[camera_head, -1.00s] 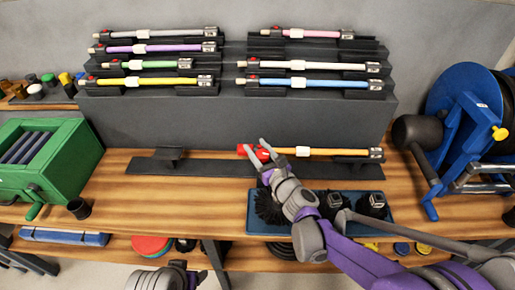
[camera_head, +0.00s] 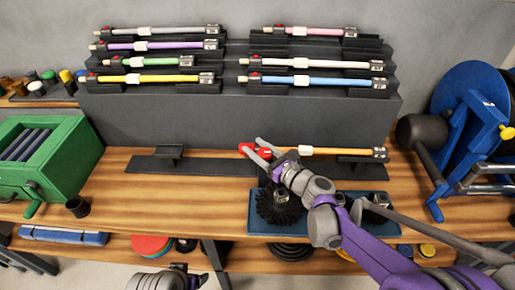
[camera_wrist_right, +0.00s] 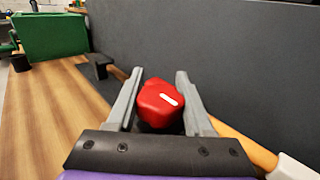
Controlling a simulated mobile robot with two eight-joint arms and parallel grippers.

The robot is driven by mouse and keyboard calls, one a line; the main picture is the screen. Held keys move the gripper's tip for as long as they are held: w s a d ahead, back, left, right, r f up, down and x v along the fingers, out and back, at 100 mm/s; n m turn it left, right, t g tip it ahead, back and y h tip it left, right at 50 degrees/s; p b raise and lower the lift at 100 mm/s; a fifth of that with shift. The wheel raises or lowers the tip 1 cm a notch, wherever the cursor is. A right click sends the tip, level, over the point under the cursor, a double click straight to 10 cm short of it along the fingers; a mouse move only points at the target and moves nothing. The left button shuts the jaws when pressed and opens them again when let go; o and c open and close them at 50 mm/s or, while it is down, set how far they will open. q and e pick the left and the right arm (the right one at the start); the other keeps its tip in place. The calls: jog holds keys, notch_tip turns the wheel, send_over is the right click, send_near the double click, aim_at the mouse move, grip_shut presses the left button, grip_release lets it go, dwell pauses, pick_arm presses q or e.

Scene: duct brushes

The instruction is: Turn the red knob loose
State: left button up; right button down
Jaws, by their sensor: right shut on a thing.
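The red knob (camera_head: 264,154) is at the left end of a rod with an orange-yellow shaft (camera_head: 340,151). The rod lies level on a dark stand on the wooden bench. My right gripper (camera_head: 258,149) reaches in from the lower right and is shut on the knob. In the right wrist view the red knob (camera_wrist_right: 160,104), with a white mark on its face, sits between the two grey fingers. The fingers partly cover the knob in the head view.
A stepped dark rack (camera_head: 240,112) behind holds several coloured rods. A blue tray (camera_head: 254,222) with black brushes lies in front, under my right arm. A green box (camera_head: 80,140) stands left and a blue reel (camera_head: 465,90) right. An empty dark base (camera_head: 205,167) lies left of the knob.

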aim_at(269, 158)
jog(key=shift+c, duration=1.5)
grip_release()
jog(key=v, duration=1.1)
jog(key=shift+a+r, duration=0.1)
jog(key=s+n+g+p, duration=0.1)
jog(key=s+n, duration=0.1)
jog(key=n, duration=0.1)
jog(key=s+a+n+g+h+p, duration=0.1)
jog(key=s+n+g, duration=0.1)
jog(key=s+n, duration=0.1)
jog(key=shift+s+a+r+n+h+p, duration=0.1)
jog(key=shift+s+a+n+h+p, duration=0.1)
jog(key=shift+n+h+p, duration=0.15)
jog(key=s+d+n+g+h+p, duration=0.2)
jog(key=s+d+n+h, duration=0.3)
jog(key=n, duration=0.5)
jog(key=s+d+f+n+g+h+p, duration=0.1)
jog(key=s+d+n+g+h+p, duration=0.1)
jog(key=s+d+n+h+p, duration=0.3)
jog(key=s+d+n+h, duration=0.1)
jog(key=s+d+n, duration=0.3)
jog(key=s, duration=0.3)
jog(key=shift+s+f+n+p, duration=0.15)
jog(key=shift+s+n+p, duration=0.15)
jog(key=shift+n, duration=0.25)
